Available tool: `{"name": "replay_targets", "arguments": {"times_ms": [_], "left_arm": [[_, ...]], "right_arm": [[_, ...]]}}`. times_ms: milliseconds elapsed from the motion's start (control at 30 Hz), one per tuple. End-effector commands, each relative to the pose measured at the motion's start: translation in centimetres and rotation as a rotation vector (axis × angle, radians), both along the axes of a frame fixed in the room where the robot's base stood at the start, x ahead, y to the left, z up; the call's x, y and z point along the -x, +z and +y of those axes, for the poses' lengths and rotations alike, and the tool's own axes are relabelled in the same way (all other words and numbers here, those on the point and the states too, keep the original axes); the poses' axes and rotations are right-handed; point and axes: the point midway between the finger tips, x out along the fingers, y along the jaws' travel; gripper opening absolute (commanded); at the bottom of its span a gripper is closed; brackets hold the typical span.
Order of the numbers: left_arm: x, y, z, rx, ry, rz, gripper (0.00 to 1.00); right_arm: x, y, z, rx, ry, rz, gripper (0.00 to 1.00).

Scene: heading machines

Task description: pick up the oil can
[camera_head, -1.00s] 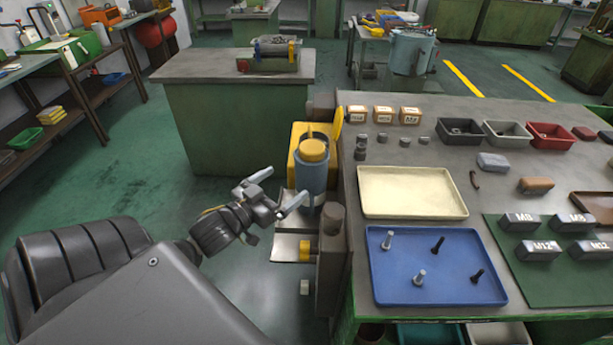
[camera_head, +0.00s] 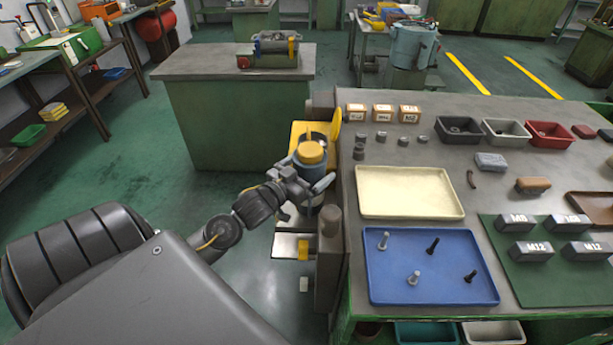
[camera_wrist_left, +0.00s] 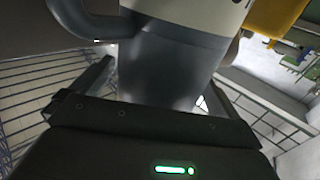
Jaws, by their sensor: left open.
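The oil can (camera_head: 311,168), blue-grey with a yellow top, stands upright at the left side of the workbench, in front of a yellow machine part. My left gripper (camera_head: 308,180) is at the can's near side, open, with one finger showing on the can's right. The other finger is hard to make out there. In the left wrist view the can's grey body (camera_wrist_left: 170,65) fills the space between the two spread fingers (camera_wrist_left: 155,95), with a curved handle at upper left. Contact cannot be told. My right gripper is not in view.
A cream tray (camera_head: 410,208) and a blue tray (camera_head: 430,290) holding several bolts lie on the bench (camera_head: 350,180) to the right. Open floor lies to the left.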

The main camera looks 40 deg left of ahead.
Motion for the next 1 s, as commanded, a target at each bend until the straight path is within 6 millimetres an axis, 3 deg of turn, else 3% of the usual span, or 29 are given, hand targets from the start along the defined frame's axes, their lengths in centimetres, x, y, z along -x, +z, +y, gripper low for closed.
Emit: {"name": "replay_targets", "arguments": {"times_ms": [133,600,1000], "left_arm": [[0.01,-0.06,-0.04,0.0,-0.001,0.0,0.99],[0.1,-0.06,0.05,0.0,0.001,0.001,0.38],[0.03,0.81,0.05,-0.001,0.0,-0.004,0.38]], "right_arm": [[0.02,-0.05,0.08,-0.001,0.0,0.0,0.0],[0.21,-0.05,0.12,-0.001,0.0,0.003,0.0],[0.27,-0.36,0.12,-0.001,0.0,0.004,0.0]]}}
